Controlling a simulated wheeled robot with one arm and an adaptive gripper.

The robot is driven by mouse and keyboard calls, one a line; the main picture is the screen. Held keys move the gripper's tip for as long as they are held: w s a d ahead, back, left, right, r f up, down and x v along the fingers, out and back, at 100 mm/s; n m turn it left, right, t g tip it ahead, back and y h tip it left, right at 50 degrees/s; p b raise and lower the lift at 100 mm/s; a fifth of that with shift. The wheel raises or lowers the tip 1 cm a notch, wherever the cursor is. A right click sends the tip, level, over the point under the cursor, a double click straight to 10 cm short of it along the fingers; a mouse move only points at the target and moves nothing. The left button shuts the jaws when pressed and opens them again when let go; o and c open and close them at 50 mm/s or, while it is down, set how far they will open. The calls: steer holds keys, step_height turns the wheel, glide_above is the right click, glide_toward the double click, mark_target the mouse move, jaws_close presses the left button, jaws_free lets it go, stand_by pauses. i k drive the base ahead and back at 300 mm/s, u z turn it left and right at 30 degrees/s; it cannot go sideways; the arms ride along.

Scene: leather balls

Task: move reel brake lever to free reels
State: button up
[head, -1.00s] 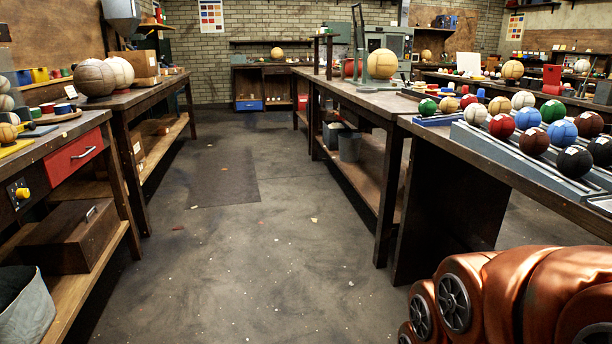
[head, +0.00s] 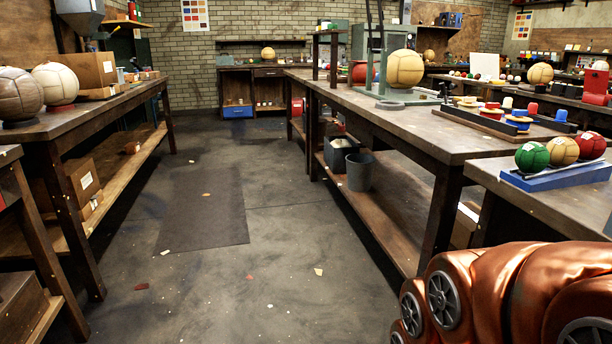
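No reel brake lever can be made out for certain in the head view. On the right-hand bench a wooden board (head: 466,122) carries several small reel-like pieces in yellow, red and blue, such as a yellow and blue one (head: 518,121); they are too small to tell whether a lever is among them. My gripper is not in view. Only a copper-coloured padded part of my own body shows at the lower right.
A long bench (head: 400,118) runs along the right, with a large tan ball (head: 404,68) in a green stand. Nearer, a blue rack (head: 560,177) holds coloured balls. A left bench (head: 100,105) bears leather balls and boxes. The aisle floor (head: 260,270) between is clear except for scraps.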

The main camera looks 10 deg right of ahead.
mark_target(442, 85)
steer(key=i, duration=1.7)
